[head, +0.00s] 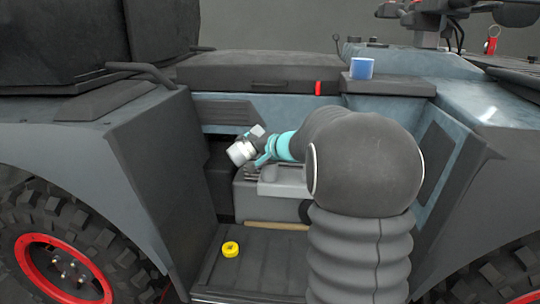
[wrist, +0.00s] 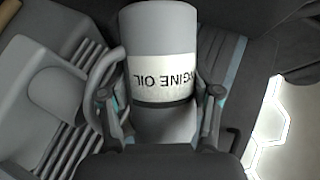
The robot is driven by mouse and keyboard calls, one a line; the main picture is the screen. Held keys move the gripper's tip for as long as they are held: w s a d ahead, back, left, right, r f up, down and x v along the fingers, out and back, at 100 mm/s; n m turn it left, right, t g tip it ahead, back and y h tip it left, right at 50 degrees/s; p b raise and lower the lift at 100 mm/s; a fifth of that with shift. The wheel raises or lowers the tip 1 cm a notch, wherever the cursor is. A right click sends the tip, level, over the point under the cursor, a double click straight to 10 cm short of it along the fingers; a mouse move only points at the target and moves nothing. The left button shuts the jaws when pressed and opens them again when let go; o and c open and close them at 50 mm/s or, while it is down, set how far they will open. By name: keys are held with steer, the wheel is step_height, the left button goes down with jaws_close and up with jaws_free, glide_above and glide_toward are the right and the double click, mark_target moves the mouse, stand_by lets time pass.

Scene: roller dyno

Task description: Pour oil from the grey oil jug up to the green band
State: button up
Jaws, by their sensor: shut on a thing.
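The grey oil jug (wrist: 162,35) fills the middle of the wrist view. Its white label reads ENGINE OIL upside down. My gripper (wrist: 160,100) is shut on it, one finger on each side. In the head view the jug (head: 241,152) is small and tilted, held at the tip of my teal gripper (head: 266,155), above the footwell of the vehicle. My arm covers much of the right of that view. The jug's spout and any stream of oil cannot be made out. No green band shows in either view.
A yellow cap (head: 230,249) lies on the dark ribbed floor (head: 255,265). A wooden bar (head: 276,226) lies behind it. Grey side panels (head: 150,165) bound the footwell, with large wheels outside.

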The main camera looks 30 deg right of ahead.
steer(key=shift+f+m+y+p, duration=0.2)
steer(key=shift+m+y+p, duration=0.25)
steer(key=shift+p, duration=0.45)
steer(key=shift+d+r+m, duration=0.1)
steer(key=shift+r+m, duration=0.15)
steer(key=shift+m, duration=0.1)
stand_by(0.6)
steer(key=shift+s+a+r+b, duration=0.1)
steer(key=shift+a+b, duration=0.2)
steer(key=shift+a, duration=0.25)
stand_by(0.3)
steer(key=shift+d+r+m+t+y+b, duration=0.15)
steer(key=shift+r+m+t+y+b, duration=0.3)
steer(key=shift+m, duration=0.35)
stand_by(1.8)
steer(key=shift+a+f+n+g+h+p, duration=0.35)
steer(key=shift+f+n+h+p, duration=0.15)
steer(key=shift+f+n+p, duration=0.45)
steer(key=shift+n+h+b, duration=0.3)
steer(key=shift+n+b, duration=0.15)
steer(key=shift+b, duration=0.6)
steer(key=shift+r, duration=0.3)
